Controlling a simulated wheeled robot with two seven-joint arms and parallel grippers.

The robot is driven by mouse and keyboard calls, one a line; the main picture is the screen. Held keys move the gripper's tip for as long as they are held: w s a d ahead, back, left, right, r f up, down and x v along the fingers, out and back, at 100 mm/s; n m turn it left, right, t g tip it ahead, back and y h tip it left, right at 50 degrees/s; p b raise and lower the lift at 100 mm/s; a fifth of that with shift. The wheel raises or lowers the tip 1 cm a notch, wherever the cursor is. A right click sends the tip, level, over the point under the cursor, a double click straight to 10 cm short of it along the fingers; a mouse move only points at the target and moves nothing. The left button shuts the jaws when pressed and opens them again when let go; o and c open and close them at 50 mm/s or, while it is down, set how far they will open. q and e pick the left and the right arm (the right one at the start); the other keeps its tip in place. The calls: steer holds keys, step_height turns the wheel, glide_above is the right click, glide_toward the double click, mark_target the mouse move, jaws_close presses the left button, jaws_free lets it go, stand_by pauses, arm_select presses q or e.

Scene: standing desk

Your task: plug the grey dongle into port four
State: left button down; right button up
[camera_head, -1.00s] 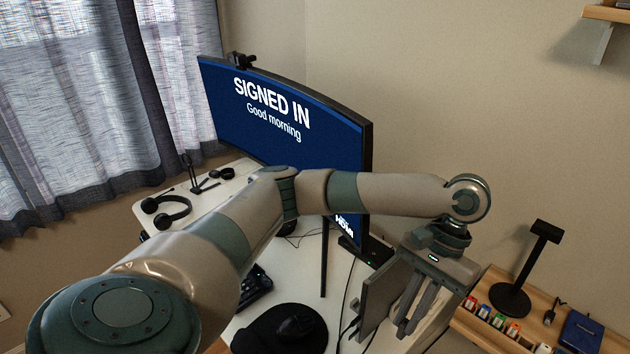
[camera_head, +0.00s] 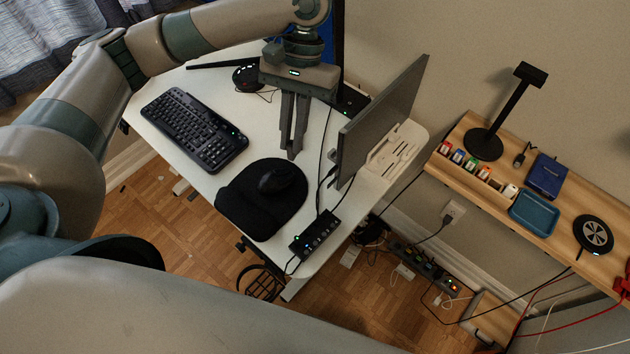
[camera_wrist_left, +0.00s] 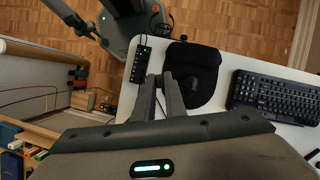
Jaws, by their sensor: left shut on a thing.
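My left gripper (camera_head: 292,152) points down above the white desk, behind the mouse pad, its fingers close together. It also shows in the left wrist view (camera_wrist_left: 160,82). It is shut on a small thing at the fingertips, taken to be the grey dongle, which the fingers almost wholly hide. The black hub (camera_head: 316,236) lies at the desk's front right corner, with small lights on top; it also shows in the left wrist view (camera_wrist_left: 140,60). The gripper is apart from it. Port numbers are too small to read. My right gripper is not in view.
A thin upright screen (camera_head: 382,120) stands right of the gripper, with cables near the hub. A mouse pad (camera_head: 240,205), mouse (camera_head: 277,180) and keyboard (camera_head: 195,130) lie to the left. Small coloured items (camera_head: 458,157) stand in the wooden shelf (camera_head: 480,135) at right.

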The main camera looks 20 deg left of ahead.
arm_select(q)
steer(key=shift+d, duration=0.1)
steer(key=s+d+f+n+t+h+p, duration=0.2)
steer(key=d+f+n+h+p, duration=0.2)
steer(key=d+f+n+p, duration=0.3)
step_height(320, 180, down, 5)
steer(key=n+p, duration=0.3)
steer(key=n, duration=0.3)
steer(key=shift+r+n+t+p, duration=0.15)
steer(key=shift+n+t+p, duration=0.2)
steer(key=shift+n+t, duration=0.05)
steer(key=shift+r, duration=0.1)
steer(key=shift+f, duration=2.95)
steer(key=shift+p, duration=2.35)
